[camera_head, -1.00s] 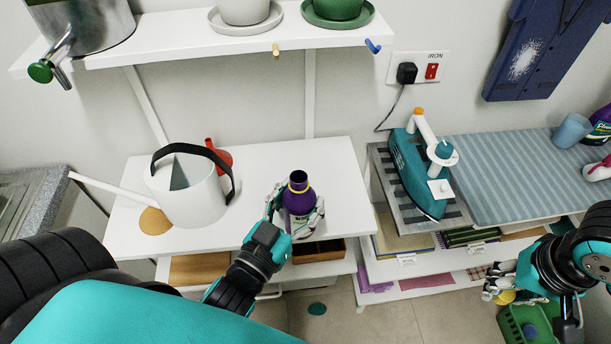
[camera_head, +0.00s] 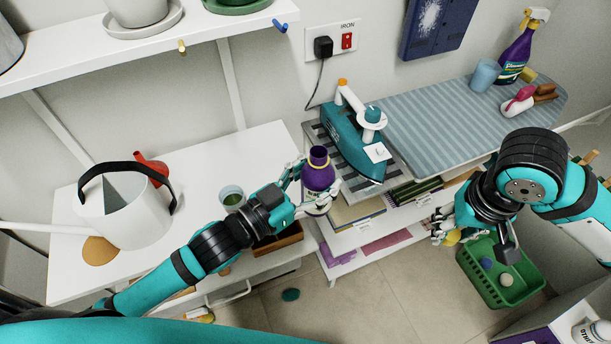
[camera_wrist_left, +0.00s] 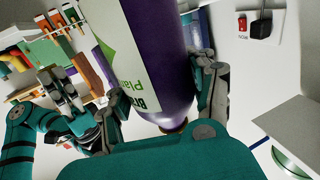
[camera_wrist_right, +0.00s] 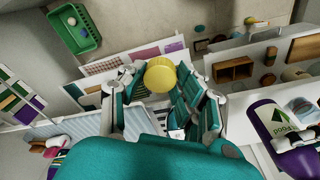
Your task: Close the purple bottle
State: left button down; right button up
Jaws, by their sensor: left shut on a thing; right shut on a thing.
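The purple bottle (camera_head: 318,178) is upright in the head view, with a dark open neck and a yellow ring. My left gripper (camera_head: 310,190) is shut around its body and holds it in the air by the white table's right end. The bottle fills the middle of the left wrist view (camera_wrist_left: 155,50) and shows at the right in the right wrist view (camera_wrist_right: 270,120). My right gripper (camera_head: 447,232) is shut on a yellow cap (camera_wrist_right: 160,75), apart from the bottle and to its right. The fingers partly hide the cap in the head view.
A white watering can (camera_head: 130,210) and a green-filled cup (camera_head: 232,197) stand on the white table (camera_head: 210,160). A teal iron (camera_head: 350,140) stands beside the striped ironing board (camera_head: 430,120). A purple spray bottle (camera_head: 518,55) is at the back right. A green basket (camera_head: 500,280) is below.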

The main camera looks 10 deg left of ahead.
dwell(0.4)
jog(key=w+a+r+n, duration=0.45)
jog(key=a+r, duration=0.25)
jog(key=a, duration=0.5)
notch_tip(320, 180, up, 10)
jog(key=n+y, duration=0.1)
jog(key=n, duration=0.3)
send_over(320, 152)
jog(key=shift+f, duration=0.2)
jog(key=shift+f, duration=1.9)
jog(key=shift+s, duration=0.1)
jog(key=shift+d+f, duration=0.1)
jog(key=shift+f, duration=0.75)
jog(key=shift+f, duration=0.6)
